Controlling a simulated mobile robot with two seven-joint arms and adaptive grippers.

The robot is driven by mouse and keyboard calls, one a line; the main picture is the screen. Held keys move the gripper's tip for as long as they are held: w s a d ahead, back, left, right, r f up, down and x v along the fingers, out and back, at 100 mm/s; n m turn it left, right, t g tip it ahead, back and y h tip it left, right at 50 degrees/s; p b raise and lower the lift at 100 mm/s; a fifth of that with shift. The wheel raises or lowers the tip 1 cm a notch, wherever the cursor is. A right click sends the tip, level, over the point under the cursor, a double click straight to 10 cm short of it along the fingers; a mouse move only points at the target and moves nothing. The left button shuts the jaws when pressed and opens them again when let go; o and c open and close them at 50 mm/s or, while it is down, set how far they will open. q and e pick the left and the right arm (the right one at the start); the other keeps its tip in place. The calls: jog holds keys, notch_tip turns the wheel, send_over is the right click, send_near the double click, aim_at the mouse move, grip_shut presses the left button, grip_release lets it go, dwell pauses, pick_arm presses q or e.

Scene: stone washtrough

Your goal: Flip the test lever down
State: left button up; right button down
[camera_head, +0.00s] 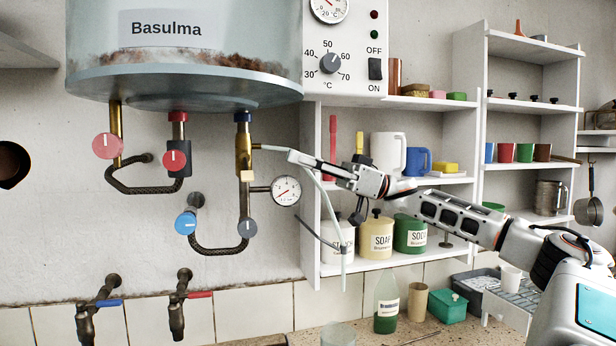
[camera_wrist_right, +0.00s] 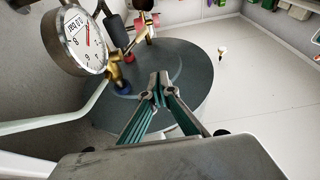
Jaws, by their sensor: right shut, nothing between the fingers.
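A brass safety valve (camera_head: 244,153) with a blue cap hangs under the boiler. A thin pale lever (camera_head: 275,148) sticks out from it to the right, nearly level. My right gripper (camera_head: 293,156) is shut and empty at the lever's outer end; I cannot tell whether they touch. In the right wrist view the shut fingertips (camera_wrist_right: 158,88) are beside the brass valve (camera_wrist_right: 114,74) and its blue cap (camera_wrist_right: 123,89). The lever is hard to make out there, partly behind the fingers. My left gripper is not in view.
A pressure gauge (camera_head: 286,191) sits just below my right gripper. A thin pale pipe (camera_head: 335,225) curves down past the shelf (camera_head: 312,240). The boiler (camera_head: 190,85) is overhead, with a control panel (camera_head: 345,88) at its right.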

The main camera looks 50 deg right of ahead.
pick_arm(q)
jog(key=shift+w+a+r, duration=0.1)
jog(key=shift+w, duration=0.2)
pick_arm(e)
jog(key=shift+v, duration=1.25)
jog(key=shift+w+d, duration=0.15)
jog(key=shift+w, duration=0.05)
